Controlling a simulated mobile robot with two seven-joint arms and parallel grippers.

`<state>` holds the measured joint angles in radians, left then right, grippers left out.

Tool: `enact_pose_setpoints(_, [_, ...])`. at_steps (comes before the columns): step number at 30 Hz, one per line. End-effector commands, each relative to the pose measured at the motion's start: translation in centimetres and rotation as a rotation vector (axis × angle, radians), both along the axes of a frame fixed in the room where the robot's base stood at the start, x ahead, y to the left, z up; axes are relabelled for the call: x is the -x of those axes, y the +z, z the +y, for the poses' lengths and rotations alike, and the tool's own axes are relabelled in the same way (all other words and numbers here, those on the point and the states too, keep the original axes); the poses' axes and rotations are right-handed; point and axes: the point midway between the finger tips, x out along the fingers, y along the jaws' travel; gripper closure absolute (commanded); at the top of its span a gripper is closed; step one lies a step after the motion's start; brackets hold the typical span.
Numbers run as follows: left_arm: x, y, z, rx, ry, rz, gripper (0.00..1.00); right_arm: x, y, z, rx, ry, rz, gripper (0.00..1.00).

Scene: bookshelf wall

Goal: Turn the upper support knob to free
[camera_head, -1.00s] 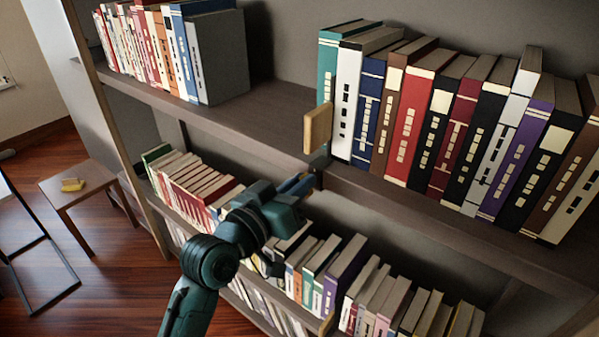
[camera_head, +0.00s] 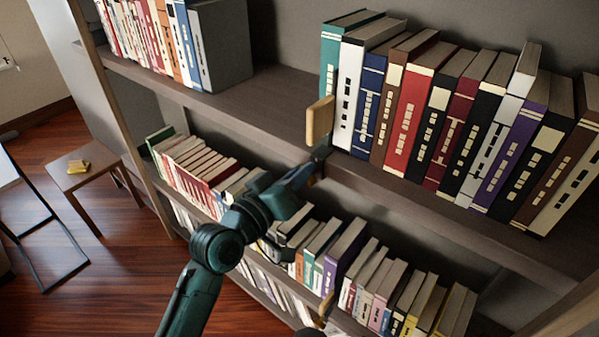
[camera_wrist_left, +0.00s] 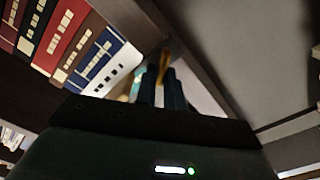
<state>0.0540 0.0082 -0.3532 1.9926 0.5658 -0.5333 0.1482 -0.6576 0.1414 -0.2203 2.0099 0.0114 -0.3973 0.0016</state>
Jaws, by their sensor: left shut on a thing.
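The upper book support (camera_head: 319,121) is a light wooden block standing at the left end of the upper right row of books. Its knob is at the shelf's front edge below the block and is mostly hidden by my fingers in the head view. My left gripper (camera_head: 314,167) reaches up to that edge from the lower left. In the left wrist view its two dark fingers (camera_wrist_left: 160,92) are shut on a narrow orange-brown piece, which I take for the knob (camera_wrist_left: 164,62).
The upper shelf (camera_head: 262,108) is bare between the support and the left group of books (camera_head: 222,50). A lower shelf with several books (camera_head: 345,255) runs beneath my left arm. A small wooden stool (camera_head: 90,172) stands on the floor at left.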

Motion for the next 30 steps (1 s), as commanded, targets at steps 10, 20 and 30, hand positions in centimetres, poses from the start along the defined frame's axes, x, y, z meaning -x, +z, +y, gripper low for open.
enact_pose_setpoints(10, [0.0, 0.0, 0.0, 0.0, 0.001, -0.001, 0.69, 0.2, 0.0, 0.1, 0.0, 0.003, 0.002, 0.64])
enact_pose_setpoints(20, [0.7, -0.1, 0.6, -0.002, 0.001, -0.001, 0.69, 0.5, -0.3, -0.1, 0.006, 0.01, 0.006, 0.64])
enact_pose_setpoints(30, [6.4, -0.3, 4.7, -0.005, 0.0, 0.0, 0.69, 0.1, -0.4, 0.4, -0.004, 0.019, -0.018, 0.64])
